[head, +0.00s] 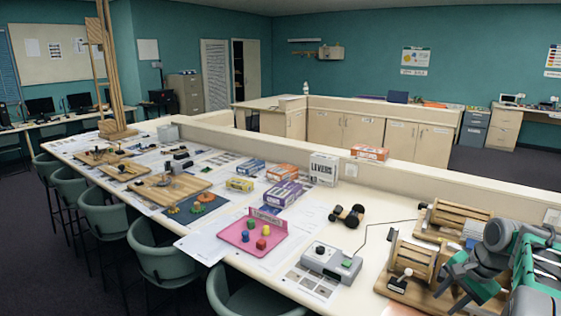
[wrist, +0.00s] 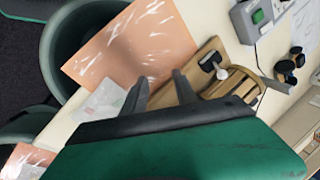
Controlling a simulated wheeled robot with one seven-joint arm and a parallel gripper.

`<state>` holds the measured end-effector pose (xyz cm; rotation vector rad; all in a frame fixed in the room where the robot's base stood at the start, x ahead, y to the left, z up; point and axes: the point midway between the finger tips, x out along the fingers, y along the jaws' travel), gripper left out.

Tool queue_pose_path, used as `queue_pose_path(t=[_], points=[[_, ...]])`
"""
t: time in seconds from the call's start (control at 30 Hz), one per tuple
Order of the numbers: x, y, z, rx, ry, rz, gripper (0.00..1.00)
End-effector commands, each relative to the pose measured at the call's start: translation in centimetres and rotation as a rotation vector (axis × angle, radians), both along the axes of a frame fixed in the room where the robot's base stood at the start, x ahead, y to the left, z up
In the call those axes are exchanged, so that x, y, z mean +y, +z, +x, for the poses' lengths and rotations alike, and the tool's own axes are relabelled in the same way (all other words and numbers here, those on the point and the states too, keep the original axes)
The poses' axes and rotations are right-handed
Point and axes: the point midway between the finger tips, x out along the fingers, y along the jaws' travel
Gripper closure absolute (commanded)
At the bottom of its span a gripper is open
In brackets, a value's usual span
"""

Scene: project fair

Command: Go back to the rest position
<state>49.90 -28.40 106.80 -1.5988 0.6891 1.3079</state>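My arm, grey and green, reaches in at the right edge of the head view, over the right end of the long table (head: 215,255). In the wrist view my gripper (wrist: 160,88) shows two dark fingers spread apart with nothing held between them. Beyond the fingers lie an orange sheet with white marks (wrist: 130,42) and a wooden base with a slatted wooden drum (wrist: 238,88). This drum device also shows in the head view (head: 412,262), just left of my arm. The fingers' exact place is hard to make out in the head view.
A grey box with a green button (head: 330,262) and black wheels (head: 347,215) stand left of the drum device. A second slatted drum (head: 458,215) is behind it. A pink tray (head: 250,236) is further left. Green chairs (head: 165,252) line the table's front edge.

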Motion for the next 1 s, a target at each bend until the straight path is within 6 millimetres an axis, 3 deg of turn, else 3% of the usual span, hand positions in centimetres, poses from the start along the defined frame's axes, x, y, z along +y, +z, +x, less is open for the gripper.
queue_pose_path(t=[0.17,0.23,0.37,0.5,0.63,0.83,0.9,1.0], points=[[0.6,-4.9,-3.0,0.042,0.196,-0.033,0.65],[1.3,-7.2,-5.4,0.075,0.282,-0.044,0.65],[4.3,-8.8,-10.7,0.132,0.444,-0.102,0.65],[10.8,-8.0,-15.0,0.179,0.593,-0.199,0.65],[17.0,-6.2,-17.2,0.148,0.71,-0.3,0.65],[25.5,0.2,-14.8,-0.094,0.962,-0.461,0.65],[27.3,0.9,-14.6,-0.132,1.018,-0.474,0.65],[28.5,0.9,-14.6,-0.139,1.057,-0.47,0.65]])
